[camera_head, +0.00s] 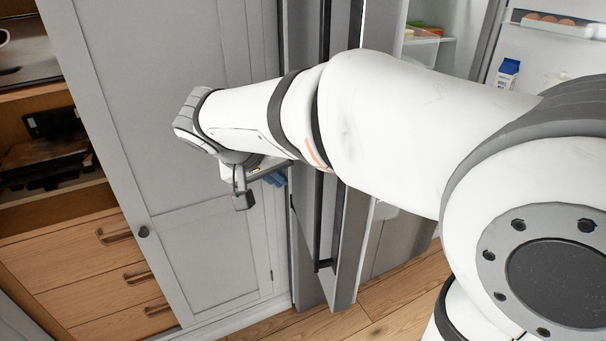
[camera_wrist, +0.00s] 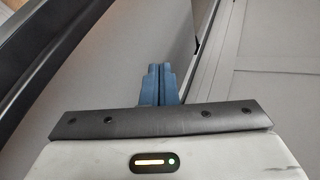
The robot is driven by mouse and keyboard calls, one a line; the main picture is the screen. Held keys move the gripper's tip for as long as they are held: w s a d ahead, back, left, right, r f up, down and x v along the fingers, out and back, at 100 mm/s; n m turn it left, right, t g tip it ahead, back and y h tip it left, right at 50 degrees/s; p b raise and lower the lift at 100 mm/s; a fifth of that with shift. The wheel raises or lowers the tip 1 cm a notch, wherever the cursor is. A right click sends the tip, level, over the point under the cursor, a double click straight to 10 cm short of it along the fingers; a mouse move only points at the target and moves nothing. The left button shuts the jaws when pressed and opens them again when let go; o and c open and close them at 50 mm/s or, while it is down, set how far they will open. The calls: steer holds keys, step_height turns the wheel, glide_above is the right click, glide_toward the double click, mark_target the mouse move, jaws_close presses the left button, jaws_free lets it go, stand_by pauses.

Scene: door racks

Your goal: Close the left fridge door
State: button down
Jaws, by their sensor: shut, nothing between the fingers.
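The left fridge door (camera_head: 346,260) stands open in the head view, seen nearly edge-on, with a long dark vertical handle (camera_head: 318,235) on its outer side. My arm crosses in front of its middle and hides part of it. My gripper (camera_head: 276,179) is to the left of the door, between it and the grey cabinet. In the wrist view, its blue fingers (camera_wrist: 160,85) are together and empty. A dark bar, apparently the handle (camera_wrist: 50,62), runs along the left there, beside a grey surface. I cannot tell whether the fingers touch the door.
A tall grey cabinet door (camera_head: 205,235) with a round knob is close on the left. Wooden shelves and drawers (camera_head: 85,250) are further left. The right fridge door (camera_head: 545,50) is open too, holding eggs (camera_head: 550,18) and a milk carton (camera_head: 508,72). Wooden floor (camera_head: 395,295) shows below.

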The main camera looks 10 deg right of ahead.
steer(key=w+d+f+p, duration=0.2)
steer(key=w+d+f, duration=0.1)
steer(key=d+f, duration=0.3)
steer(key=shift+w+d+f+p, duration=0.3)
steer(key=shift+d, duration=0.55)
